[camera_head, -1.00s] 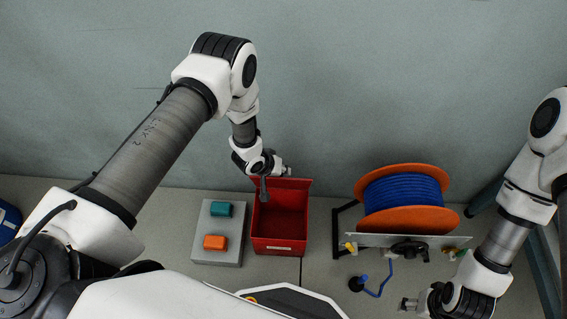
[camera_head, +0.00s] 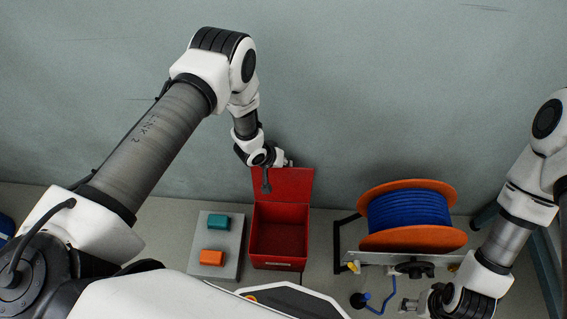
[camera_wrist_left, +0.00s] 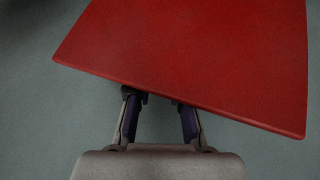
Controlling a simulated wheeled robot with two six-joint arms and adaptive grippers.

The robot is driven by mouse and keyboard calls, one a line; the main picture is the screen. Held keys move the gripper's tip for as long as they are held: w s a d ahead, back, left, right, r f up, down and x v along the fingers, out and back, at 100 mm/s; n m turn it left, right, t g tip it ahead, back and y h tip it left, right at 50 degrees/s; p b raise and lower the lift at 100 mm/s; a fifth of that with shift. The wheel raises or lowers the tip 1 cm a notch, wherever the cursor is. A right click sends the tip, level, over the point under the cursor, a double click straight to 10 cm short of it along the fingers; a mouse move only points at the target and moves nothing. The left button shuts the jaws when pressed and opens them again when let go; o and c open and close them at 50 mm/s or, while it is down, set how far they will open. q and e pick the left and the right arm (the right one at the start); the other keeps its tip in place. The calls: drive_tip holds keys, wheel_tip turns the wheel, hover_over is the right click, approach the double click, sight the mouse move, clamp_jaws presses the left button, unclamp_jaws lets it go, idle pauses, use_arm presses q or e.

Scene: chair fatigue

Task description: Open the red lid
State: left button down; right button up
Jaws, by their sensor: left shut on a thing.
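The red lid (camera_head: 287,185) stands raised at the back of the red box (camera_head: 278,264), and the box's empty inside shows from above. In the left wrist view the lid (camera_wrist_left: 200,60) is a broad red panel across the top. My left gripper (camera_head: 277,176) is at the lid's upper left part. In the left wrist view my left gripper (camera_wrist_left: 158,103) has its fingertips at the lid's near edge, partly hidden behind it, and is shut on the lid. My right gripper (camera_head: 410,304) is low at the right, away from the box; its jaws are too small to read.
A grey block (camera_head: 230,262) with a teal piece (camera_head: 217,221) and an orange piece (camera_head: 211,258) lies left of the box. A reel of blue cable (camera_head: 410,210) with orange flanges stands to the right. A grey-green wall (camera_head: 380,80) rises behind.

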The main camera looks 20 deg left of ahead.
use_arm(q)
drive_tip(key=shift+a+f, duration=0.1)
drive_tip(key=c, duration=1.1)
unclamp_jaws()
drive_tip(key=shift+a, duration=0.1)
drive_tip(key=shift+s+r, duration=0.15)
drive_tip(key=shift+r, duration=0.2)
drive_tip(key=v, duration=1.1)
drive_tip(key=shift+s+a+r, duration=0.1)
